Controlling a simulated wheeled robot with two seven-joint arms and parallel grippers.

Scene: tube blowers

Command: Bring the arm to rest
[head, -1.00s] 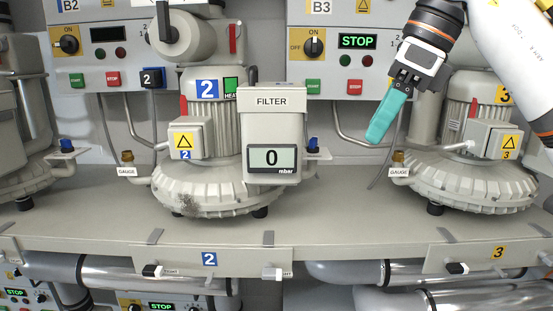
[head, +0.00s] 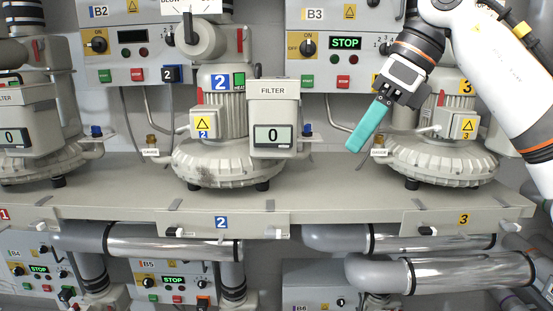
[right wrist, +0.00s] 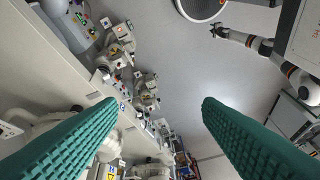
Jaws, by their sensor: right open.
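My right gripper (head: 357,144) has teal fingers and hangs in the air in the head view, angled down and left. It is in front of the wall, left of blower 3 (head: 440,165). In the right wrist view (right wrist: 158,102) its two ribbed teal fingers stand wide apart with nothing between them. An arm with white links, orange rings and a dark end (right wrist: 225,33) shows at the upper right of that view; it looks like my left arm, and its jaws are too small to read. My left gripper does not show in the head view.
Blower 2 (head: 205,165) with a filter box (head: 273,95) reading 0 stands on the grey shelf (head: 330,190). Another blower with a filter (head: 25,110) is at the left. Control panels B2 (head: 128,12) and B3 (head: 335,15) hang behind. Silver pipes (head: 460,272) run below the shelf.

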